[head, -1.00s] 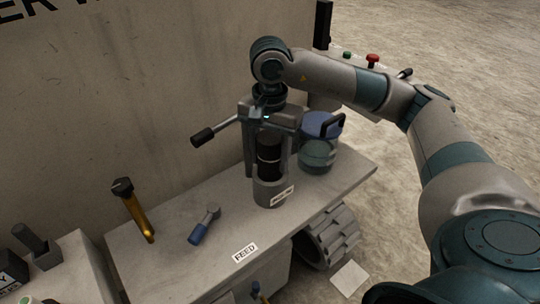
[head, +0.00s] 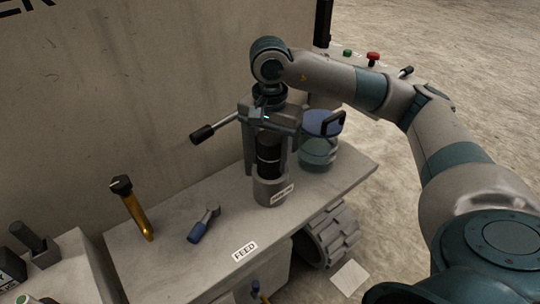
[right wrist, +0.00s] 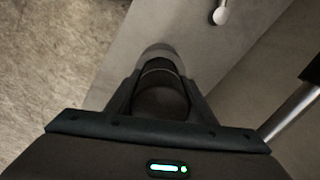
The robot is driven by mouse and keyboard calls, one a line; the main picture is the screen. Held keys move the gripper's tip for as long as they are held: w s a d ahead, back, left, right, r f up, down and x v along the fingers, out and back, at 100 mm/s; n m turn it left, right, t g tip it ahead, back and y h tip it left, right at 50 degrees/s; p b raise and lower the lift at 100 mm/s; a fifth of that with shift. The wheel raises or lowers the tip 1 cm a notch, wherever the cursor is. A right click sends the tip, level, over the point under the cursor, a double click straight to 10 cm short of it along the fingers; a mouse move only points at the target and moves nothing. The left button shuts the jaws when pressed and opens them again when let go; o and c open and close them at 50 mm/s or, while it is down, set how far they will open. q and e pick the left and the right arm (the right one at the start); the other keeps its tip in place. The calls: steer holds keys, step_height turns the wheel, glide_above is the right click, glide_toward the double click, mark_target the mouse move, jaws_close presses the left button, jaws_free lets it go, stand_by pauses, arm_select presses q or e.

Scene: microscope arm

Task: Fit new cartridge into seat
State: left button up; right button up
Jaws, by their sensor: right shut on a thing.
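My right gripper (head: 268,140) points down over the bench and is shut on a black cylindrical cartridge (head: 268,160). The cartridge is upright, with a thin pale ring around it. Its lower end meets the mouth of a grey round seat (head: 270,192) with a white label; I cannot tell how far inside it reaches. In the right wrist view the dark cartridge (right wrist: 160,98) sits between the two fingers, with a grey rounded rim (right wrist: 158,52) beyond it. My left gripper is out of view.
A blue-lidded jar (head: 318,152) stands close right of the seat. A black-ended lever (head: 203,133) sticks out left. A yellow-bodied cylinder (head: 136,212) and a blue-handled tool (head: 199,230) are on the bench (head: 172,262) to the left. A wall rises behind.

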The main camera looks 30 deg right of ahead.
steer(key=o, duration=1.4)
steer(key=shift+f, duration=0.1)
